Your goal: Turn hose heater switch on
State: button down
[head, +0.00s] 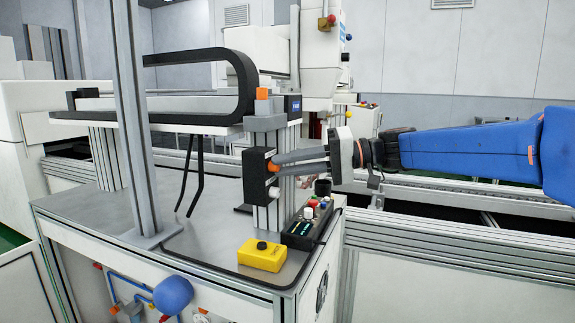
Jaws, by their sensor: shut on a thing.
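A black switch box (256,176) is mounted upright on a grey aluminium post at the middle of the bench. It carries an orange knob (271,167) on its upper part and a white knob (274,193) below. I cannot read which is the hose heater switch. My gripper (275,162) reaches in from the right, its two grey fingers closed on the orange knob. The fingertips partly hide the knob, and its turned position cannot be made out. The white knob is free of the fingers.
A yellow box with a black button (263,256) sits at the bench's front. A black control panel (304,229) with coloured buttons stands to its right. A tall grey post (130,120) rises at left. A black cable chain (238,75) hangs above, and a conveyor (430,188) runs behind.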

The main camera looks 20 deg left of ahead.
jog(key=shift+f+m+g, duration=0.15)
jog(key=shift+m+g, duration=0.15)
jog(key=shift+m, duration=0.5)
jog(key=shift+y, duration=0.3)
jog(key=c, duration=1.9)
grip_release()
jog(key=shift+w, duration=0.1)
jog(key=shift+o, duration=0.2)
jog(key=v, duration=1.7)
jog(key=shift+d, duration=0.2)
